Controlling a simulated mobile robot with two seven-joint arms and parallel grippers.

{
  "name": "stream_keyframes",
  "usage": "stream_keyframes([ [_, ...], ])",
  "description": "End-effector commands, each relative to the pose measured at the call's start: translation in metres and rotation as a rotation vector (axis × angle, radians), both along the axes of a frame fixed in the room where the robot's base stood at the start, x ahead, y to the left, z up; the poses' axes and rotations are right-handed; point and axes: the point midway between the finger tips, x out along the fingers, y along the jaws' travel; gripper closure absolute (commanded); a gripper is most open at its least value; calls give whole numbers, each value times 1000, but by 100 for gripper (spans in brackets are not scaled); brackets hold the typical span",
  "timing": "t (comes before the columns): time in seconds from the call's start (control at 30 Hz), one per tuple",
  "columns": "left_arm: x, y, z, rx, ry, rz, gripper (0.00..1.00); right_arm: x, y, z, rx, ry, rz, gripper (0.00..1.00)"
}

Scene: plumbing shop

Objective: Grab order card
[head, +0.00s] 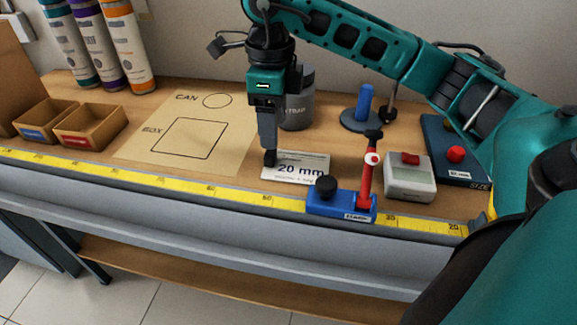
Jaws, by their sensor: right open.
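The order card (299,170) is a white card printed "20 mm" and lies on the wooden bench near its front edge. My right gripper (269,158) points down from above, with its fingertips at the left end of the card. It is open, with nothing seen between its fingers. The near finger hides part of the far one, and I cannot tell whether a fingertip touches the card. My left gripper is not in view.
A blue clamp (340,204) with a red lever stands right of the card. A grey canister (297,105) stands behind the gripper. A grey-white box (410,178) and blue post (366,103) are to the right. The marked brown sheet (140,143) at left is clear.

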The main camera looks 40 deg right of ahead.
Motion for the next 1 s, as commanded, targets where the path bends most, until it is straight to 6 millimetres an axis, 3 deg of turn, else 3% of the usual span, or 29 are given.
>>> stream_keyframes([
  [0.23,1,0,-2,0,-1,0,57,-1,0,-21,-1,3,0,36],
  [0.5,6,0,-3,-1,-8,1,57,-3,0,-58,-2,1,-2,36],
  [0.8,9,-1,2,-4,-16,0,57,-2,0,-63,-1,-1,-1,36],
  [1.0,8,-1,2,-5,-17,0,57,-2,0,-62,-1,-1,-1,55],
])
